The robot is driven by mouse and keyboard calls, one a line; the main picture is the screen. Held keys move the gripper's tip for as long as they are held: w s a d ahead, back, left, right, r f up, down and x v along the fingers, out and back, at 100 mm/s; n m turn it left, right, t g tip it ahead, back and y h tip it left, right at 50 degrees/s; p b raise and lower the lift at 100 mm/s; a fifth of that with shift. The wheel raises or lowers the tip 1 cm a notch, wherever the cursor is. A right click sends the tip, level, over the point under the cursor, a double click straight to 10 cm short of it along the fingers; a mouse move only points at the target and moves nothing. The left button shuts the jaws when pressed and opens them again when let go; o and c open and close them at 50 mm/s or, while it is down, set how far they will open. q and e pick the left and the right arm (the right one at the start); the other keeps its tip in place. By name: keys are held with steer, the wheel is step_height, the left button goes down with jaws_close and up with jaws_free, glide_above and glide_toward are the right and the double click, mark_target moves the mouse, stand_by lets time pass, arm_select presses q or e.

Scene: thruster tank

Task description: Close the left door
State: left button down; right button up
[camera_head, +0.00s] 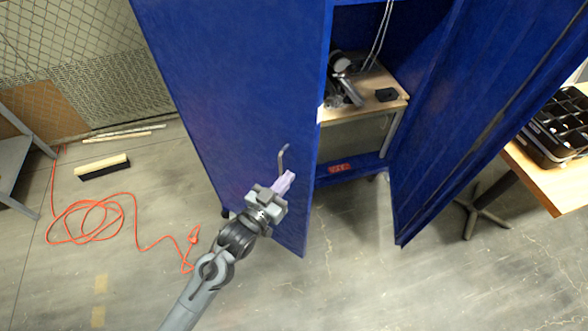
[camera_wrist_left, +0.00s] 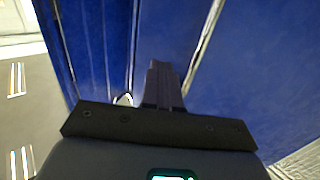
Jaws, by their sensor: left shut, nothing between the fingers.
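The left door (camera_head: 235,85) is a tall blue cabinet door that stands open in the head view. Its lower corner hangs above the concrete floor. A grey metal handle (camera_head: 282,158) is on the door near its free edge. My left gripper (camera_head: 287,180) is shut and empty, with its fingertips just below the handle. I cannot tell if it touches the door. In the left wrist view the shut fingers (camera_wrist_left: 162,85) point at the blue surface (camera_wrist_left: 95,40). My right gripper is not in view.
The right door (camera_head: 430,130) is also open. Between the doors a wooden shelf (camera_head: 345,110) holds a dark tool. A table with a black bin (camera_head: 560,125) is at right. An orange cable (camera_head: 95,220) and a brush (camera_head: 102,165) lie on the floor at left.

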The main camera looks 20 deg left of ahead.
mark_target(301, 163)
arm_select(q)
steer(key=shift+x, duration=2.05)
